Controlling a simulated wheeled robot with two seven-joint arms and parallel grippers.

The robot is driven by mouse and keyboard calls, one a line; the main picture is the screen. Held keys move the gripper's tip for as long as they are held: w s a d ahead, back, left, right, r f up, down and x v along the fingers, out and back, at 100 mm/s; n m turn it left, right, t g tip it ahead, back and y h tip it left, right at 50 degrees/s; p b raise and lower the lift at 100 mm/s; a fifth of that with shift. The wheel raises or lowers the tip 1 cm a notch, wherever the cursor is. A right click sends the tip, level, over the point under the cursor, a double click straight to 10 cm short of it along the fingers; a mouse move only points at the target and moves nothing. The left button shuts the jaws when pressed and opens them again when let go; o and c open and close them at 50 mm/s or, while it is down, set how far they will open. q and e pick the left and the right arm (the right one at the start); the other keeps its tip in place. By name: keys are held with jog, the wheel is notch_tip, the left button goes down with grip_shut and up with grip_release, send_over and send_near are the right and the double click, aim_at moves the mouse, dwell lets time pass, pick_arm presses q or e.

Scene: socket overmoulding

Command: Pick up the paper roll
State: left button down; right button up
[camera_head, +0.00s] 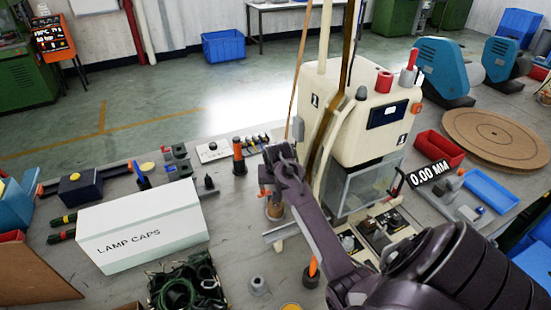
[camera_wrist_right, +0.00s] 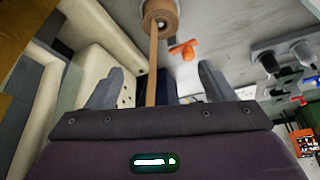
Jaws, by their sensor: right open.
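The paper roll (camera_wrist_right: 160,18) is a brown coil at the top of the right wrist view, cut off by the picture's edge. A narrow brown strip (camera_wrist_right: 152,80) runs from it down between my fingers. My right gripper (camera_wrist_right: 160,68) is open, its two grey fingers wide apart with the roll beyond their tips. In the head view my right gripper (camera_head: 280,172) points down over the bench. A tan cylinder (camera_head: 274,209) just below it looks like the roll, partly hidden by the gripper. My left gripper is not in view.
A cream machine (camera_head: 368,115) stands just right of my right gripper. The white LAMP CAPS box (camera_head: 140,232) is to the left. An orange-and-black cylinder (camera_head: 238,157) stands behind the gripper. A tray of green cables (camera_head: 190,285) lies at the front.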

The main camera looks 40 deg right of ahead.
jog(key=b, duration=0.5)
send_near(275, 205)
jog(key=x, duration=0.2)
jog(key=shift+d+f, duration=0.2)
jog(key=shift+d, duration=0.15)
jog(key=shift+a+p+x, duration=0.1)
jog(key=shift+p+x, duration=0.15)
jog(key=shift+x, duration=1.7)
jog(key=shift+a+p+x, duration=0.15)
jog(key=shift+p+x, duration=0.1)
jog(key=shift+x, duration=1.75)
jog(key=c, duration=1.1)
